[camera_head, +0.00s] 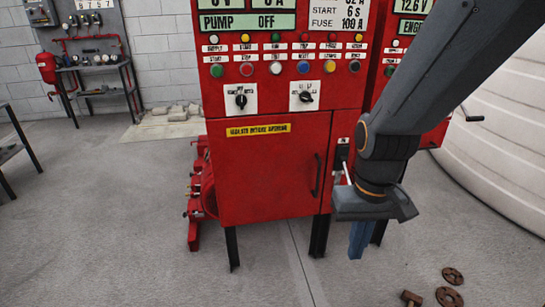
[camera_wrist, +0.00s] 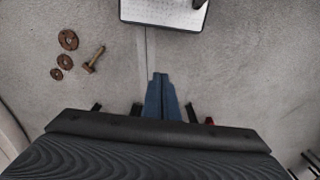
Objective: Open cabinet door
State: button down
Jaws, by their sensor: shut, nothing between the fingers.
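The red cabinet door (camera_head: 268,170) is closed on the lower part of the red control cabinet. It has a yellow label (camera_head: 258,130) at its top and a dark vertical handle (camera_head: 316,175) near its right edge. My gripper (camera_head: 358,243) points down to the right of the handle, apart from it, and looks nearer to the camera than the door. Its blue fingers are shut and empty. In the wrist view the gripper (camera_wrist: 160,78) is seen over bare floor; the door and handle do not show there.
A rotary disconnect with a lever (camera_head: 345,165) sits right of the door. Valve wheels (camera_head: 449,296) and a hammer-like tool (camera_wrist: 93,60) lie on the floor. A white tank (camera_head: 500,150) stands at right.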

aim_at(266, 167)
jog(key=z, duration=1.8)
jog(key=k, duration=0.6)
jog(key=u, duration=0.95)
